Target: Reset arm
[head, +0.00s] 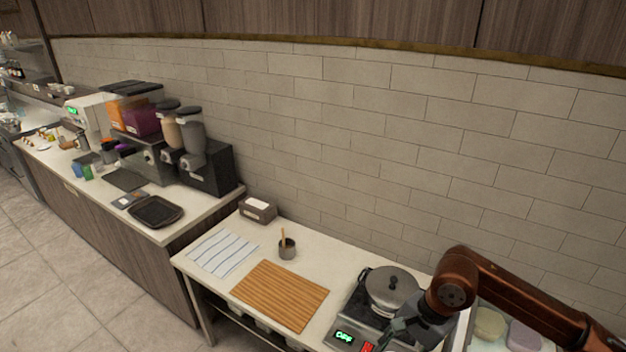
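My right arm comes in from the right edge, copper-brown, bent down at its elbow. My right gripper (402,329), dark grey, is low in the picture, in front of the cooker and close to the lidded pot (391,290). Whether it touches anything, and whether its fingers are open or shut, I cannot tell. My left arm and gripper are not in view.
The pot stands on a cooker with a lit green display (345,337). On the white table lie a wooden board (280,295), a striped cloth (223,253), a small cup (287,250) and a tissue box (257,210). Sauce wells (489,323) sit right. A counter with machines (207,165) stands left.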

